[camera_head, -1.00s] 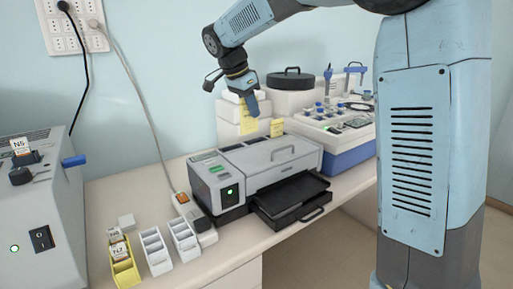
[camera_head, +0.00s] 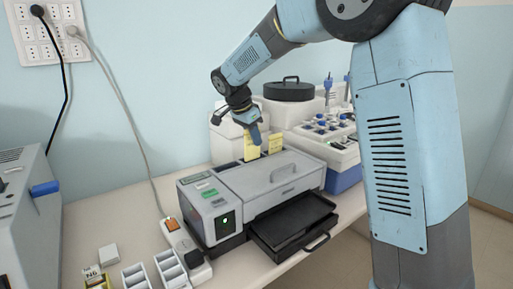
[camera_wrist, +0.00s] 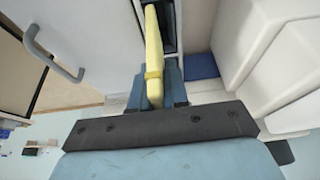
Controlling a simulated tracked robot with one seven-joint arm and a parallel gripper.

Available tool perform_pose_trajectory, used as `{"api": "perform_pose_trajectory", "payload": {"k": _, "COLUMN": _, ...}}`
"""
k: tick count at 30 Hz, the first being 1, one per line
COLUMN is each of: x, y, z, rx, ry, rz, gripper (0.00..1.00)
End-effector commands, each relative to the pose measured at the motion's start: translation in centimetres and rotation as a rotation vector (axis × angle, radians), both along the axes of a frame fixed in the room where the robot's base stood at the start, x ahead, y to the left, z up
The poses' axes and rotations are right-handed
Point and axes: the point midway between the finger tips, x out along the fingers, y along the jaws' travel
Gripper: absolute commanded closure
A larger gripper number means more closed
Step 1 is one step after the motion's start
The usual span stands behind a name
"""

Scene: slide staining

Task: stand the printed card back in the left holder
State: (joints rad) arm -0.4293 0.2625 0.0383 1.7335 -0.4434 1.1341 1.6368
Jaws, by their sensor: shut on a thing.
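My gripper (camera_head: 256,141) is behind the grey printer-like machine, pointing down. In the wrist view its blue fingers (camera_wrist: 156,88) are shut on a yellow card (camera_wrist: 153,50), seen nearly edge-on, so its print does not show. In the head view this card (camera_head: 250,150) hangs at the fingertips, its lower part hidden by the machine. A dark slot (camera_wrist: 170,25) shows beside the card in the wrist view.
The grey machine (camera_head: 255,185) with a handled lid and open black tray (camera_head: 292,226) stands in front of the gripper. White containers (camera_head: 228,140) and a rack instrument (camera_head: 325,150) stand behind and right. Small slotted boxes (camera_head: 172,270) are at front left.

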Motion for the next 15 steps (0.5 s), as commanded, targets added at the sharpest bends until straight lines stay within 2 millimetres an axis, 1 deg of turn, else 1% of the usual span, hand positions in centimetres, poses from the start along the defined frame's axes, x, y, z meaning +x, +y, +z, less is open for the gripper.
{"api": "perform_pose_trajectory", "payload": {"k": 4, "x": 0.4, "y": 0.0, "z": -1.8, "rx": -0.002, "ry": 0.004, "rz": 0.003, "gripper": 1.0}}
{"api": "perform_pose_trajectory", "payload": {"k": 6, "x": 0.3, "y": 0.3, "z": -2.9, "rx": -0.002, "ry": 0.004, "rz": 0.009, "gripper": 1.0}}
{"api": "perform_pose_trajectory", "payload": {"k": 9, "x": 0.4, "y": 0.1, "z": -4.2, "rx": 0.0, "ry": 0.002, "rz": 0.006, "gripper": 1.0}}
{"api": "perform_pose_trajectory", "payload": {"k": 12, "x": 0.4, "y": -0.2, "z": -4.6, "rx": 0.0, "ry": 0.002, "rz": 0.001, "gripper": 1.0}}
{"api": "perform_pose_trajectory", "payload": {"k": 15, "x": 0.5, "y": -0.3, "z": -4.6, "rx": -0.001, "ry": 0.002, "rz": -0.001, "gripper": 1.0}}
